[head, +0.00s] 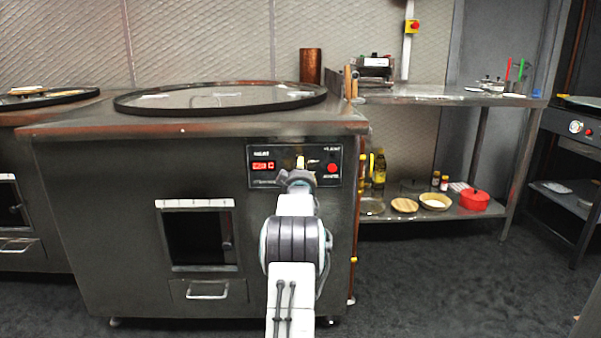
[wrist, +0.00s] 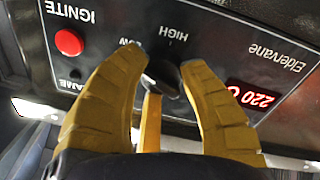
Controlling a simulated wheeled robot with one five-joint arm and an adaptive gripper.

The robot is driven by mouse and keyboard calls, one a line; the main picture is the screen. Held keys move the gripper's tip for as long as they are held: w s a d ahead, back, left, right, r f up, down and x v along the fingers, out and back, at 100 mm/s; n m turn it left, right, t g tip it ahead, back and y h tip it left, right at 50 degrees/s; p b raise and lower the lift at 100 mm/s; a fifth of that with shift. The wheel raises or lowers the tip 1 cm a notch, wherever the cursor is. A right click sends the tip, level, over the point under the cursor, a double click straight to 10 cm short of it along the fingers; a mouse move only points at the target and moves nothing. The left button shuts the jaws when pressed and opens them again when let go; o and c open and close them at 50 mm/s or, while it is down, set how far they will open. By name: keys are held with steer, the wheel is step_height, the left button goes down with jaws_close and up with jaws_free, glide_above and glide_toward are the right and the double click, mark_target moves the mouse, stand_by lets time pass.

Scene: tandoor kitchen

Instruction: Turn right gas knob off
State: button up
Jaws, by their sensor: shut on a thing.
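The black gas knob (wrist: 163,76) sits on the tandoor's control panel, between the labels LOW and HIGH in the wrist view, where the panel appears upside down. My gripper (wrist: 162,68) has its yellow fingers on either side of the knob and is shut on it. The fingers and a yellow piece between them hide part of the knob, so its exact setting is unclear. In the head view my gripper (head: 302,164) reaches the panel (head: 257,179) on the front of the right tandoor (head: 110,200), and the knob is mostly hidden behind it.
The panel has a red ignite button (wrist: 68,42) and a lit red display (wrist: 250,97) reading 220. A steel shelf unit (head: 440,97) stands right of the tandoor, with bottles, bowls and a red pot (head: 474,201) below. The floor (head: 440,275) at right is clear.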

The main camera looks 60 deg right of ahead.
steer(key=n, duration=0.4)
steer(key=shift+f+n, duration=0.25)
steer(key=shift+n, duration=1.65)
steer(key=o, duration=0.9)
steer(key=shift+d, duration=0.1)
steer(key=o, duration=0.3)
steer(key=shift+r, duration=0.15)
steer(key=shift+f+v, duration=0.15)
steer(key=shift+v, duration=2.85)
steer(key=shift+f+v, duration=0.1)
steer(key=shift+v, duration=2.9)
steer(key=shift+o, duration=0.2)
